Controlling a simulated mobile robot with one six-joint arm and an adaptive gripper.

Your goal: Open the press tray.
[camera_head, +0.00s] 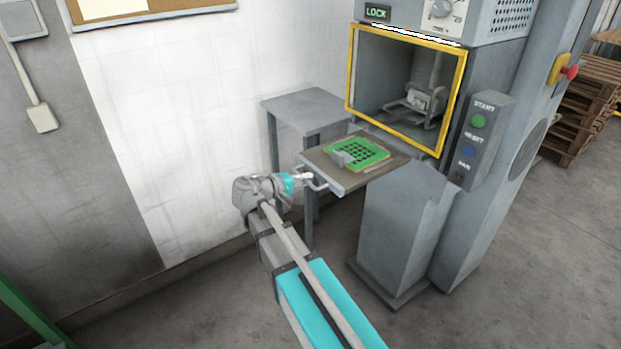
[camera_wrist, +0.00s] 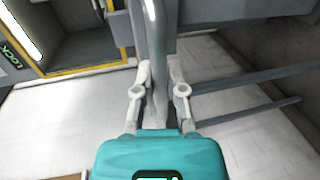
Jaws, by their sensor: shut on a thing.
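The press tray (camera_head: 342,183) sticks out from the front of the press, below its yellow-framed opening. A green perforated plate (camera_head: 372,153) with a small grey block (camera_head: 342,157) lies on the tray. The tray's handle (camera_head: 312,180) is a bent light-grey bar at its near left edge. My gripper (camera_head: 305,178) is at this handle. In the wrist view its two fingers (camera_wrist: 159,92) are shut on the handle bar (camera_wrist: 154,45), one on each side. The fingertip contact is small and partly hidden in the head view.
The press (camera_head: 410,215) has a yellow-framed opening (camera_head: 350,70) and a "LOCK" display (camera_head: 377,12). A button box (camera_head: 485,130) is on its right side. A grey side table (camera_head: 300,107) stands behind the tray, near the wall. Open floor (camera_head: 200,310) lies at front left.

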